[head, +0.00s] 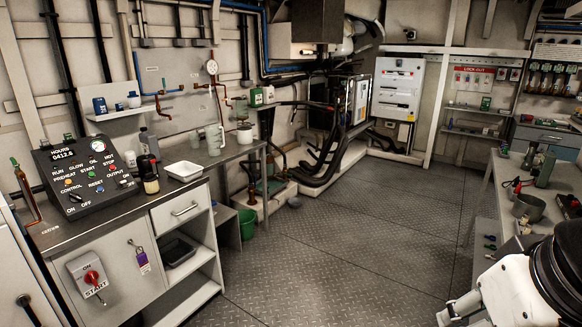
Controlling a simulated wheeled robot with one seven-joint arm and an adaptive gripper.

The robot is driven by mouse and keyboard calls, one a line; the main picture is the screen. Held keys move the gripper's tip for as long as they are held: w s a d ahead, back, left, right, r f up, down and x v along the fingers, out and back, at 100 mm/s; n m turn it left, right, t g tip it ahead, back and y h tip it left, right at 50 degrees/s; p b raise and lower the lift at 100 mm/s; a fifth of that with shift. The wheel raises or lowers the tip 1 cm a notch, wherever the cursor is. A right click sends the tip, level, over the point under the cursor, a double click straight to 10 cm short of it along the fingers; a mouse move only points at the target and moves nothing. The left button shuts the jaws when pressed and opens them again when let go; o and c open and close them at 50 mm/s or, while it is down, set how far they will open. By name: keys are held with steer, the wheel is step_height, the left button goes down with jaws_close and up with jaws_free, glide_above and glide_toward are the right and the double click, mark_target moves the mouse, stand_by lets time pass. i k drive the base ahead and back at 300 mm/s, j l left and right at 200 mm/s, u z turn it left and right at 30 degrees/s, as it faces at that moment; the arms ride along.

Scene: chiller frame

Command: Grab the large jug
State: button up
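A tall pale grey-green jug (215,139) stands upright on the worktop (226,157) along the left wall. It is the largest jug-like vessel I can make out. A white basin sits in front of it to the left, and a smaller pot stands to its right. Nothing hides the jug. Part of my white and black arm shows at the lower right corner, far from the jug. My gripper's fingers do not show.
A green bucket (246,222) stands on the floor beside the cabinet. The middle floor (350,230) is clear. A cluttered bench (485,215) lines the right side.

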mark_target(212, 133)
steer(key=i+u, duration=0.1)
steer(key=i, duration=2.2)
steer(key=i+l+u, duration=0.2)
steer(key=i, duration=0.35)
steer(key=i+u, duration=0.25)
steer(key=i, duration=0.25)
steer(key=i+l+u, duration=0.2)
steer(key=i, duration=0.3)
steer(key=i+l+u, duration=0.2)
steer(key=i+l, duration=0.25)
steer(key=i+l+u, duration=0.45)
steer(key=i+l, duration=0.05)
steer(key=i, duration=0.05)
